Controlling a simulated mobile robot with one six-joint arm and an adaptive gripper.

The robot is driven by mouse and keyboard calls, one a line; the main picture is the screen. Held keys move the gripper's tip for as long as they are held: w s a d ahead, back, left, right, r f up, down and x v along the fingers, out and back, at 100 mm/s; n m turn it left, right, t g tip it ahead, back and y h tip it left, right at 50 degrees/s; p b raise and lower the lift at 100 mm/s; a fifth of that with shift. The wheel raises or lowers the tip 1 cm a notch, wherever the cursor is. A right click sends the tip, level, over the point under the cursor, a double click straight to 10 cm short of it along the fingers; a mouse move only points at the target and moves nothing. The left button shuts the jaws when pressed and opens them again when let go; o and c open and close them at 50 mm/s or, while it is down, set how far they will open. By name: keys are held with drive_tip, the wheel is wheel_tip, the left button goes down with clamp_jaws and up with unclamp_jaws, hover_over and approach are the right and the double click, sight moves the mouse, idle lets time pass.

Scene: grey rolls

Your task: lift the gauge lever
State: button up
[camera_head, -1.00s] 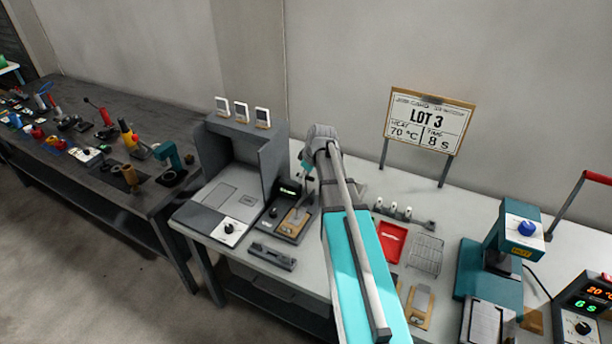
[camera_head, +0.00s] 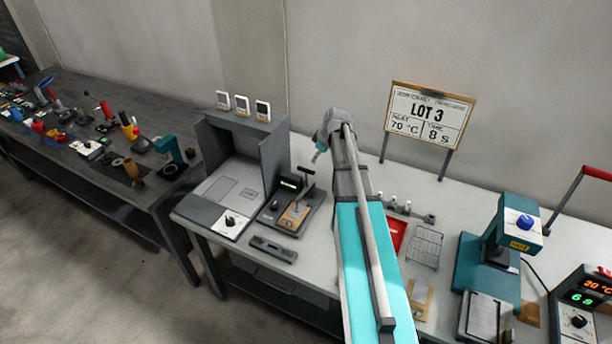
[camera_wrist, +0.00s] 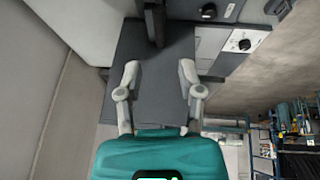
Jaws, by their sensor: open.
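The gauge (camera_head: 298,212) is a dark grey device with a green lit display, a round knob and a tan plate holding a small piece. It stands on the light bench right of the grey booth. Its dark lever (camera_head: 306,178) rises above it with a short crossbar on top. My gripper (camera_head: 318,156) is up and slightly right of the lever, apart from it. In the wrist view my gripper (camera_wrist: 158,72) has its two fingers spread with nothing between them. A dark upright bar shows beyond the fingertips there; I cannot tell whether it is the lever.
The grey booth (camera_head: 201,150) stands left, with several white cards on top. A dark grey bar (camera_head: 273,250) lies at the front edge. Right are a red tray (camera_head: 397,232), a wire rack (camera_head: 427,246) and a teal press (camera_head: 480,262). A LOT 3 sign (camera_head: 428,118) stands behind.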

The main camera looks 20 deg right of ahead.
sight(306, 174)
drive_tip(key=shift+b+x, duration=5.9)
drive_tip(key=shift+x, duration=0.7)
drive_tip(key=shift+w, duration=0.1)
clamp_jaws()
drive_tip(key=shift+a, duration=0.1)
